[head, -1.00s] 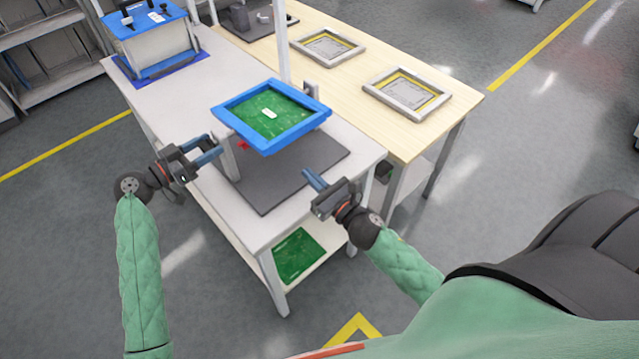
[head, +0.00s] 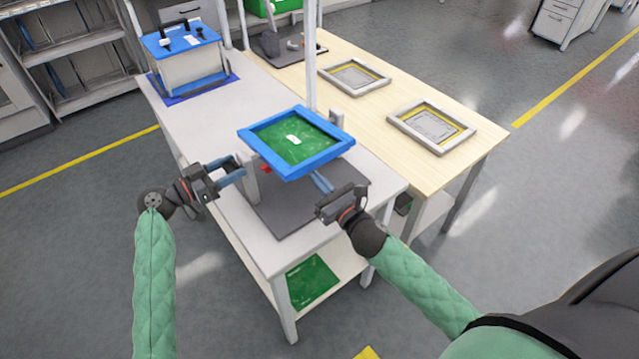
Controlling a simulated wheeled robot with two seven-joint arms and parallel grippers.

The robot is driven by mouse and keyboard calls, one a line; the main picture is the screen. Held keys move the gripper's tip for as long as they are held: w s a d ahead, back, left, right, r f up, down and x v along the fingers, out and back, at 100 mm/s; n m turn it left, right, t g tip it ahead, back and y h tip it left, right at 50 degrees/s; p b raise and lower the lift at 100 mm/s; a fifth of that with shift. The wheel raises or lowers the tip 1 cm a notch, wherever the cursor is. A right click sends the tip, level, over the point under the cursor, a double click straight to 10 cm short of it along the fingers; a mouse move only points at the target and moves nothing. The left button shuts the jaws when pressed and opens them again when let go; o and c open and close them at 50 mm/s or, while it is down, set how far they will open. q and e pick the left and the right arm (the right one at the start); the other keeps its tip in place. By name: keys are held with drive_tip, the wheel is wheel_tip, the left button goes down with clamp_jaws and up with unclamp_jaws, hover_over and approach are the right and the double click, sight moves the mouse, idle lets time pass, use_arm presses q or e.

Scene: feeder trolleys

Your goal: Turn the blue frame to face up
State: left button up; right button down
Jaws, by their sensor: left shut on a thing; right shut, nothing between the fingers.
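The blue frame (head: 326,161) surrounds a green board with a small white label. It sits raised above a dark grey mat (head: 290,208) on the white trolley, between two uprights, with its board surface visible from above. My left gripper (head: 240,172) is shut on a part beside the left upright (head: 251,178), near a small red piece (head: 266,169); the fingertips' exact contact is hard to see. My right gripper (head: 320,182) is shut and empty, its blue fingers just below the frame's near right edge. Whether they touch the frame cannot be told.
A white box with a blue lid (head: 180,40) stands at the trolley's far end. Two grey frames (head: 432,126) lie on the wooden table to the right. A green board (head: 312,283) lies on the lower shelf. A white pole (head: 310,60) rises behind the blue frame.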

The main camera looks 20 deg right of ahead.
drive_tip(key=shift+r, duration=0.95)
use_arm(q)
drive_tip(key=o, duration=1.4)
